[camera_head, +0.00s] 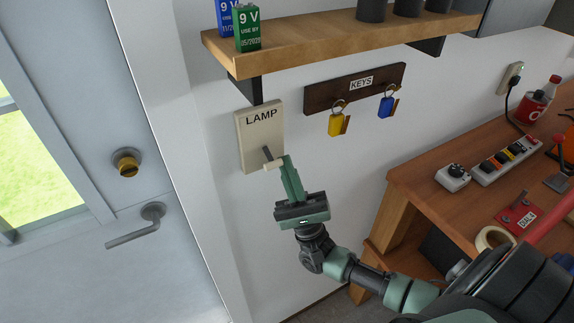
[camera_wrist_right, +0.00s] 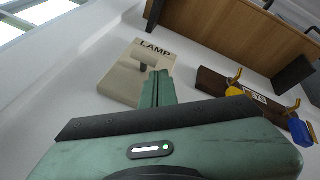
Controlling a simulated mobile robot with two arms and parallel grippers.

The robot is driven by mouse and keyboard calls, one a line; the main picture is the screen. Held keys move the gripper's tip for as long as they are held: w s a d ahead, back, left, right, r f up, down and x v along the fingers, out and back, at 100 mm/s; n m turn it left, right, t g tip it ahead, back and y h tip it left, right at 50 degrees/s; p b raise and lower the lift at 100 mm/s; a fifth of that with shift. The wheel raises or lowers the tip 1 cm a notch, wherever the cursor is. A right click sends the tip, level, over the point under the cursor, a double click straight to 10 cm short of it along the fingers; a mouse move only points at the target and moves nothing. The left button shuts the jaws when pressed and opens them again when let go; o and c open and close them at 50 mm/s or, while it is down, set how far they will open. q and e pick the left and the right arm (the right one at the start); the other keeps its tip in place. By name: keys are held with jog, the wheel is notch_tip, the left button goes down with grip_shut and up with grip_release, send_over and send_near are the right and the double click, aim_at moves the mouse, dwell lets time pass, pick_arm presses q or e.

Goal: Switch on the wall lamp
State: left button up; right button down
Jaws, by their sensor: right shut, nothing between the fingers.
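The lamp switch plate (camera_head: 250,130), beige and lettered LAMP, is on the white wall below the shelf. Its small toggle lever (camera_head: 267,154) sticks out from the lower part of the plate. My right gripper (camera_head: 285,161) is shut and empty, with its fingertips right beside the lever; I cannot tell if they touch. In the right wrist view the plate (camera_wrist_right: 118,82) lies beyond the shut fingers (camera_wrist_right: 159,76), and the lever (camera_wrist_right: 141,52) shows close to the fingertips. The lamp itself is not seen. My left gripper is not in view.
A wooden shelf (camera_head: 330,45) with two batteries juts out above the plate. A key rack (camera_head: 355,88) with two keys hangs to the right. A door with a handle (camera_head: 137,225) is at left. A workbench (camera_head: 415,175) with a power strip (camera_head: 505,160) stands at right.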

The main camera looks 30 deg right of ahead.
jog(key=s+r+m+g+h+p, duration=0.1)
jog(key=h+p, duration=0.1)
jog(key=p, duration=0.1)
jog(key=r+m+g+h+p, duration=0.1)
jog(key=m+h+p, duration=0.1)
jog(key=shift+s+a+g+p, duration=0.1)
jog(key=shift+s+g+p, duration=0.3)
dwell(0.4)
